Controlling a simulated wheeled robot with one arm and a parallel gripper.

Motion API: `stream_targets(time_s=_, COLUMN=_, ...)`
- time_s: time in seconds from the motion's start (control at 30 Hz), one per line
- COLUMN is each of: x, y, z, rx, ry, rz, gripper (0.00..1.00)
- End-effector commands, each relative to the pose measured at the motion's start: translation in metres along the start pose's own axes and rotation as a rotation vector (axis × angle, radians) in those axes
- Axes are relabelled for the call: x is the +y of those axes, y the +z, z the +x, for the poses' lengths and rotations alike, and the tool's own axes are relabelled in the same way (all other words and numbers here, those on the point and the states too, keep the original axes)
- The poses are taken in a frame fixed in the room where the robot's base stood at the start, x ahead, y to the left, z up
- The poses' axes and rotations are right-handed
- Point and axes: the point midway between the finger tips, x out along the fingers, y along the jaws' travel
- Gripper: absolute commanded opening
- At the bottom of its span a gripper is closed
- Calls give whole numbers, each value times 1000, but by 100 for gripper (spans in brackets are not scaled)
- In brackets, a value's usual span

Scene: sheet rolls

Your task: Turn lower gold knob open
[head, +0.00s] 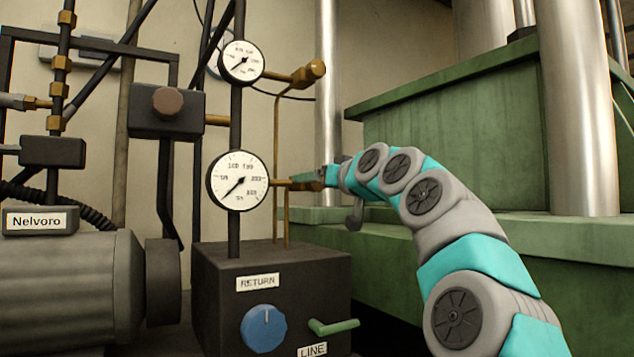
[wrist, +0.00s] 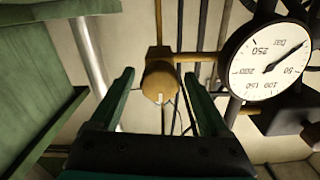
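The lower gold knob (head: 314,185) sits at the end of a short gold pipe right of the lower gauge (head: 238,180). In the head view my gripper (head: 327,177) is at the knob from the right and partly covers it. In the wrist view, where the gauge (wrist: 270,62) appears upside down, the gold knob (wrist: 160,82) lies between the two dark green fingers of my gripper (wrist: 160,77). A gap shows on each side of the knob, so the fingers are open. A small white mark shows on the knob's face.
An upper gold knob (head: 314,71) and upper gauge (head: 242,62) are above. A dark box (head: 215,290) with a blue RETURN dial (head: 264,328) and green LINE lever (head: 335,327) stands below. Green machinery (head: 450,140) and metal columns (head: 580,110) are on the right.

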Motion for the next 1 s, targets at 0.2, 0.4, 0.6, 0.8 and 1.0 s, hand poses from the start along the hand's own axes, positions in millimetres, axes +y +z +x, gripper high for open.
stream_targets(time_s=0.2, x=0, y=0, z=0, rx=0, ry=0, rz=0, gripper=54)
stream_targets(time_s=0.4, x=0, y=0, z=0, rx=-1, ry=0, rz=0, gripper=31)
stream_targets(time_s=0.6, x=0, y=0, z=0, rx=-1, ry=0, rz=0, gripper=9)
stream_targets(time_s=0.8, x=0, y=0, z=0, rx=-1, ry=0, rz=-1, gripper=0)
stream_targets(time_s=1.0, x=0, y=0, z=0, rx=1, ry=1, rz=-33, gripper=0)
